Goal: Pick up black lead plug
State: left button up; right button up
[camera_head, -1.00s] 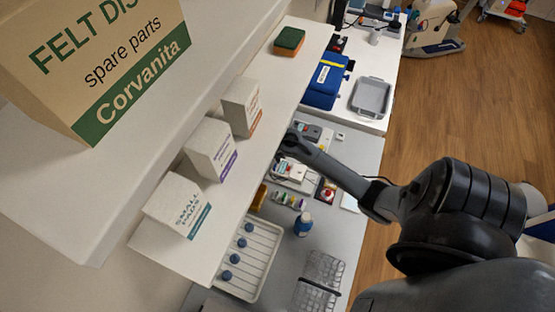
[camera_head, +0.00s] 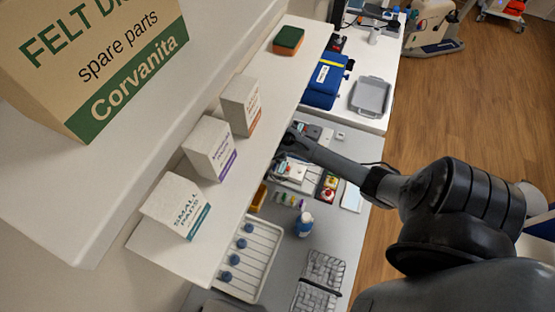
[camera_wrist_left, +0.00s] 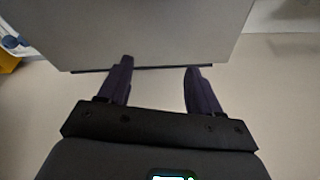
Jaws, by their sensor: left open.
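My left gripper (camera_wrist_left: 157,67) is open in the left wrist view, with two dark fingers apart and nothing seen held between them. Its fingertips appear over the lower edge of a grey panel (camera_wrist_left: 150,30), with a pale surface (camera_wrist_left: 50,110) below. I cannot make out the black lead plug in either view. In the head view one of my arms reaches in from the right, and its far end passes behind the white shelf edge, so its gripper is hidden there. A white device (camera_head: 292,173) sits on the grey bench just below that arm's end.
The white shelf (camera_head: 165,240) with small boxes (camera_head: 210,148) overhangs the bench. The bench holds a white rack (camera_head: 262,262) with blue knobs, a bottle (camera_head: 305,223) and a wire basket (camera_head: 322,275). A grey tray (camera_head: 371,97) and blue case (camera_head: 326,80) stand farther back.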

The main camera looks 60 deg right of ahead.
grip_shut()
pick_arm(q)
jog(key=shift+a, duration=0.1)
jog(key=shift+r, duration=0.1)
pick_arm(e)
jog(key=shift+r, duration=0.1)
